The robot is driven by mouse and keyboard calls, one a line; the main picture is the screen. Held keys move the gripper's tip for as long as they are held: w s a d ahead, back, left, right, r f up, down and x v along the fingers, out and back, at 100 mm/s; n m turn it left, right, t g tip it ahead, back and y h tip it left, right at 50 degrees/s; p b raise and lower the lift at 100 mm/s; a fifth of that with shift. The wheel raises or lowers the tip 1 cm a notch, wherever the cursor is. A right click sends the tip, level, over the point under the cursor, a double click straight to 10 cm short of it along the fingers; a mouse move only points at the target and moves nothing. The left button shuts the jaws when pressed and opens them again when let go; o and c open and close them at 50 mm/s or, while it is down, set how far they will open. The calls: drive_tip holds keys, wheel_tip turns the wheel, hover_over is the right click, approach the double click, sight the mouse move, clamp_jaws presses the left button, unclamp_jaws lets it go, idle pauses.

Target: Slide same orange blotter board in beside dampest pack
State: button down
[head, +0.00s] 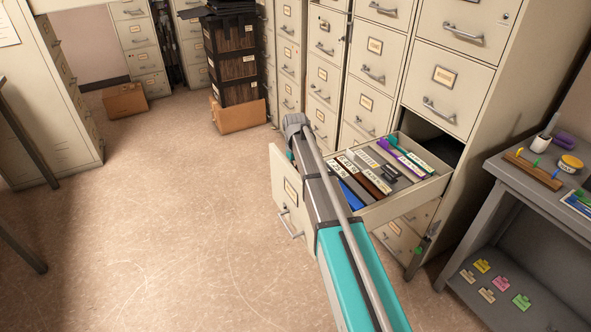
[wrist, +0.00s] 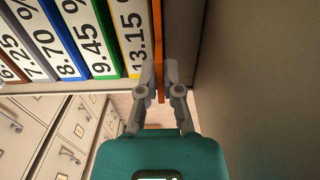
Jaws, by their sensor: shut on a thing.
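In the wrist view a row of packs with percent labels stands side by side. The yellow pack (wrist: 133,37) marked 13.15 has the highest legible number and is at the row's right end. Left of it are a green pack (wrist: 92,37) marked 9.45 and a blue pack (wrist: 56,42) marked 8.70. My gripper (wrist: 160,68) is shut on the orange blotter board (wrist: 158,30), a thin upright strip directly right of the yellow pack. I cannot tell whether board and pack touch. In the head view my arm hides the gripper; I cannot make out the board there.
A grey wall (wrist: 240,80) runs along the right of the wrist view, with a narrow dark gap beside the board. In the head view an open drawer (head: 405,205) holds several folders. A grey side table (head: 500,165) stands right; open floor (head: 150,220) lies left.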

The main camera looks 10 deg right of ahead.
drive_tip(key=shift+f+b, duration=0.65)
drive_tip(key=shift+f, duration=0.15)
drive_tip(key=c, duration=0.7)
unclamp_jaws()
drive_tip(key=shift+r, duration=0.1)
drive_tip(key=shift+r, duration=0.1)
drive_tip(key=shift+r+p, duration=3.4)
drive_tip(key=shift+p, duration=0.25)
drive_tip(key=shift+f, duration=0.2)
wheel_tip(320, 180, down, 7)
drive_tip(key=b, duration=0.7)
wheel_tip(320, 180, up, 17)
drive_tip(key=p, duration=1.6)
drive_tip(key=shift+r+p, duration=0.15)
drive_tip(key=shift+p, duration=0.25)
